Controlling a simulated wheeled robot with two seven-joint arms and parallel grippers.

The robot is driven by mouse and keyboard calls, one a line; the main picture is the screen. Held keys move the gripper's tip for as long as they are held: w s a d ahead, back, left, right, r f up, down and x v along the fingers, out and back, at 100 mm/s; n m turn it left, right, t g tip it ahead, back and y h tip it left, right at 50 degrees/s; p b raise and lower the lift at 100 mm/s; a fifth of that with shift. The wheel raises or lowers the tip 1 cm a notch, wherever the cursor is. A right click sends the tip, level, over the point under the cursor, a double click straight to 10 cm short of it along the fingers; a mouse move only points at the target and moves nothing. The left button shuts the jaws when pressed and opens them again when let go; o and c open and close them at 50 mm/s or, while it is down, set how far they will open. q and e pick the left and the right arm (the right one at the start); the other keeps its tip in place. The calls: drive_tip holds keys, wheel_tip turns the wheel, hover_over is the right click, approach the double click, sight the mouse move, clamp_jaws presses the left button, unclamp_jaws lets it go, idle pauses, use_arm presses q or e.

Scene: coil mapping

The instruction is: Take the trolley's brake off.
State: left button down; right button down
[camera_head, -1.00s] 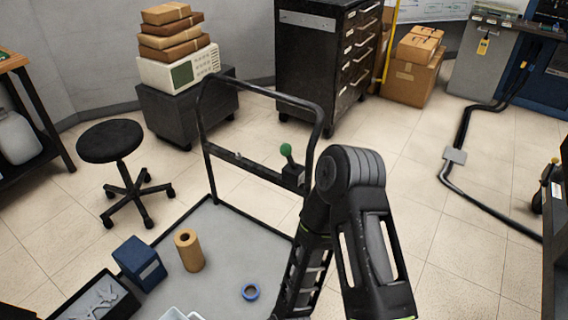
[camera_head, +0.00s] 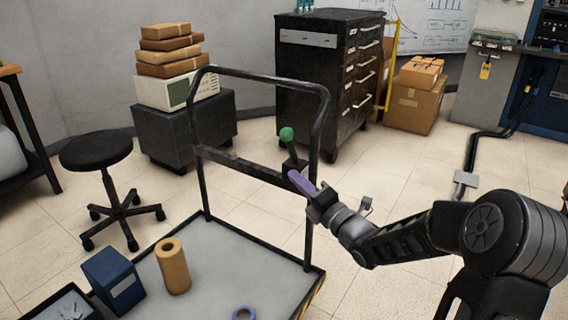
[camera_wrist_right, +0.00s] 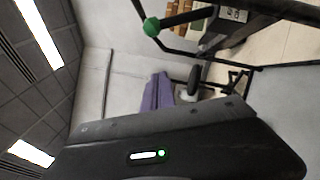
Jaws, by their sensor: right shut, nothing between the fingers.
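The trolley (camera_head: 240,240) has a grey deck and a black tubular push frame. Its brake lever, a short dark rod with a green knob (camera_head: 287,134), rises from a black block on the frame's crossbar and leans to the left. My right gripper (camera_head: 301,182), with purple fingers, is shut and empty just below and right of the lever block. In the head view it overlaps the frame's right post; I cannot tell if it touches. In the right wrist view the green knob (camera_wrist_right: 151,27) stands apart from the purple fingers (camera_wrist_right: 158,92). My left gripper is out of view.
On the deck are a blue box (camera_head: 113,278), a brown roll (camera_head: 172,265) and a blue tape ring (camera_head: 244,313). A black stool (camera_head: 97,150) stands left. A dark drawer cabinet (camera_head: 325,80) stands behind the trolley. Floor right of the frame is clear.

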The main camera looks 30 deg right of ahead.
sight(292, 148)
drive_tip(key=shift+r, duration=0.1)
drive_tip(key=w+d+r, duration=0.1)
drive_tip(key=w+r, duration=0.2)
drive_tip(key=w, duration=0.8)
drive_tip(key=shift+d, duration=0.4)
drive_tip(key=shift+w, duration=0.1)
